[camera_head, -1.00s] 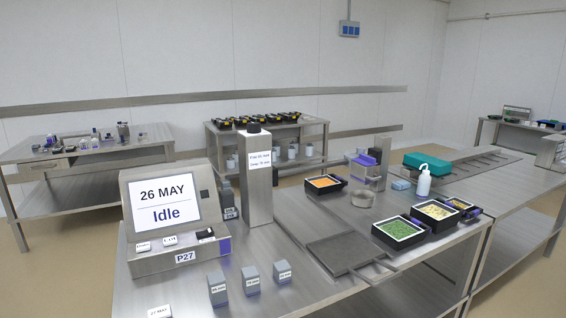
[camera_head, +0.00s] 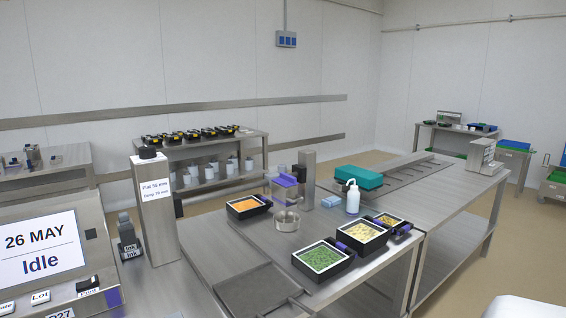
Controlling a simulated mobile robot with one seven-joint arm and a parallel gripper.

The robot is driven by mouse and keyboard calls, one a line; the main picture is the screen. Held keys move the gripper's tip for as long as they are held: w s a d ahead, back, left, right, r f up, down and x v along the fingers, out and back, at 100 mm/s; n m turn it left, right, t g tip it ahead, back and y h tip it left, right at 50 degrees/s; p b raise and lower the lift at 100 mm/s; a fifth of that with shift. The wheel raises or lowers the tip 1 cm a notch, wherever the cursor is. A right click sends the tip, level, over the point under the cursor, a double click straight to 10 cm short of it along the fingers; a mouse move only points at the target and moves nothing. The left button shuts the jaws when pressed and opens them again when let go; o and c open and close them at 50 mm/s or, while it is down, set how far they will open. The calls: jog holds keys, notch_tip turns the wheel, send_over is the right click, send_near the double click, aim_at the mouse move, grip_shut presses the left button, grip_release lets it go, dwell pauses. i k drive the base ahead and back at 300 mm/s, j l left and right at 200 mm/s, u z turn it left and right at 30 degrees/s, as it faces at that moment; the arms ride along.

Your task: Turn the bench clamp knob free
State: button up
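No part that I can surely tell as the bench clamp knob shows. A black knob (camera_head: 148,153) sits on top of an upright metal post (camera_head: 157,215) with a label reading "Flat 50 mm" and "Deep 70 mm". The post stands on the near steel bench (camera_head: 205,265), right of the display unit (camera_head: 40,250), which reads "26 MAY" and "Idle". My gripper is not in view.
Black trays of green (camera_head: 322,257), yellow (camera_head: 361,234) and orange food (camera_head: 248,205) stand on the bench, with a metal ring (camera_head: 287,220) and white bottle (camera_head: 352,197). A teal box (camera_head: 358,176) lies behind. Floor (camera_head: 525,215) shows clear at right.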

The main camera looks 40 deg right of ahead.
aim_at(281, 167)
jog(key=l+u, duration=0.15)
jog(key=l, duration=1.95)
